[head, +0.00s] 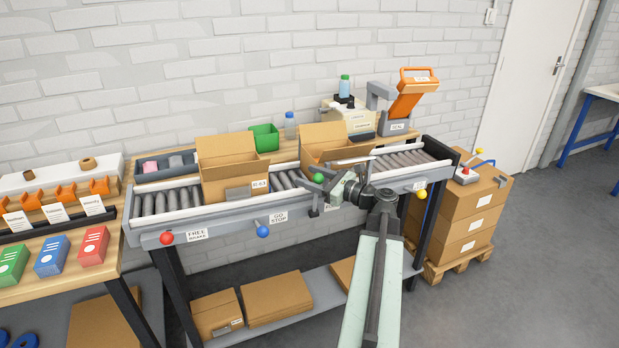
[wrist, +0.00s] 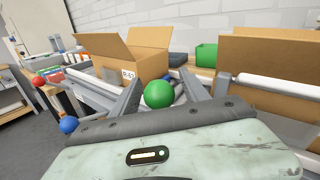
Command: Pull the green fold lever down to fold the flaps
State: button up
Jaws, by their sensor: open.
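The green fold lever's round knob (head: 318,178) shows at the front of the conveyor, just by my gripper (head: 326,191). In the wrist view the green knob (wrist: 158,94) sits between the two spread fingers of my gripper (wrist: 161,82). The fingers are open on either side of it, and I cannot tell whether either touches it. The lever's rod is hidden. An open box (head: 324,142) with raised flaps stands on the rollers behind my gripper. A second open box (head: 229,172), flaps also up, stands further left.
A red knob (head: 166,238), a blue knob (head: 263,231) and a yellow knob (head: 422,194) stick out from the conveyor's front rail (head: 210,227). Stacked cartons (head: 460,213) stand at the right end. Grey floor at the right is clear.

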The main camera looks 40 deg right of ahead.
grip_shut()
dwell(1.4)
